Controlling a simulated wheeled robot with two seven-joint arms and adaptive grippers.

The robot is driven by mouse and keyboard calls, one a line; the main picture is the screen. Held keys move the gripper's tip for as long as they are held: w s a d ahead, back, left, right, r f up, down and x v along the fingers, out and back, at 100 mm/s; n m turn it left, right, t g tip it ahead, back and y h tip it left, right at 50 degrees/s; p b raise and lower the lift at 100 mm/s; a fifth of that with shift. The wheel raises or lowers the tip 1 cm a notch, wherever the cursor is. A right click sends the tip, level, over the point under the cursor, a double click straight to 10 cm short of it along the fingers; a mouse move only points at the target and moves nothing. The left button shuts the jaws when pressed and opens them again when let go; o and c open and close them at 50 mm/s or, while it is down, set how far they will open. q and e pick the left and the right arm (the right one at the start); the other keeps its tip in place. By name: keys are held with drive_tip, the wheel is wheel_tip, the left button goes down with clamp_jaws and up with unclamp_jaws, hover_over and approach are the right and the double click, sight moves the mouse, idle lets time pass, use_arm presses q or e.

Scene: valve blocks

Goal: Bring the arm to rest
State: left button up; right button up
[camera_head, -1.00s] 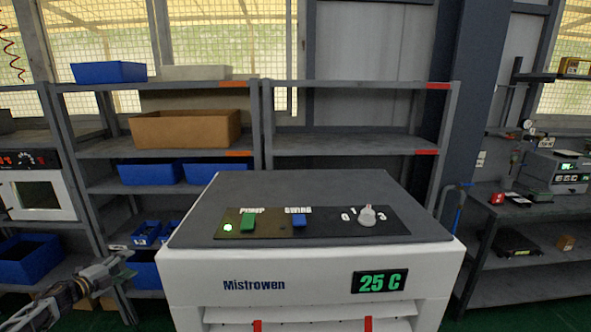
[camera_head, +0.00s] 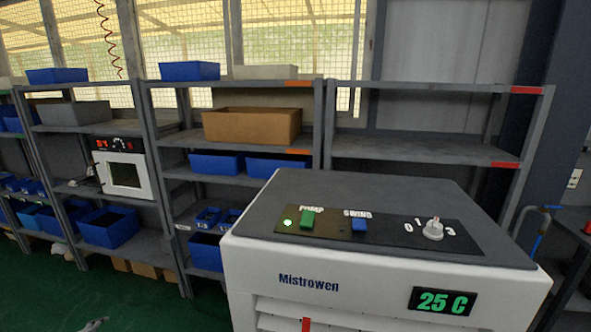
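Only a small grey tip of what looks like my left gripper (camera_head: 93,325) shows at the bottom left edge, over the green floor. It is well apart from the machine, and its fingers cannot be made out. My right gripper is out of view. The white Mistrowen machine (camera_head: 385,275) stands at the right with a dark top. Its panel has a lit green lamp (camera_head: 288,222), a green PUMP switch (camera_head: 308,218), a blue SWING switch (camera_head: 359,224) and a pale knob (camera_head: 433,229) marked 0, 1 and 3. The display (camera_head: 442,301) reads 25 C.
Grey shelves (camera_head: 425,150) line the wall behind, with blue bins (camera_head: 110,227), a brown box (camera_head: 252,125) and a small white oven (camera_head: 125,172). The green floor (camera_head: 130,300) at the lower left is clear.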

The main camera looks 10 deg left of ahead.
use_arm(q)
drive_tip(key=s+a+f+n+g+y, duration=0.15)
drive_tip(key=s+a, duration=0.25)
drive_tip(key=s, duration=0.5)
drive_tip(key=s+a+f+n+g+y, duration=0.1)
drive_tip(key=s+a+f+n+g, duration=0.15)
drive_tip(key=s, duration=0.75)
drive_tip(key=s+a+f+n+g+y, duration=0.1)
drive_tip(key=s+a+g, duration=0.25)
drive_tip(key=s, duration=0.55)
drive_tip(key=s+d+f+n+h, duration=0.1)
drive_tip(key=s+d+f+h, duration=0.15)
drive_tip(key=d+f, duration=1.05)
drive_tip(key=s+d+f+h, duration=0.2)
drive_tip(key=s+d+f, duration=0.2)
drive_tip(key=d+f, duration=0.9)
drive_tip(key=s+d+f+n+h, duration=0.1)
drive_tip(key=d+f+h, duration=0.1)
drive_tip(key=d, duration=1.9)
drive_tip(key=s+d+f+n+h, duration=0.1)
drive_tip(key=d+f+h, duration=0.1)
drive_tip(key=d, duration=1.9)
drive_tip(key=shift+s+d+f+h, duration=0.15)
drive_tip(key=shift+s+f+h, duration=0.2)
drive_tip(key=shift+f, duration=0.15)
drive_tip(key=shift+s+d+g, duration=0.1)
drive_tip(key=shift+g, duration=0.15)
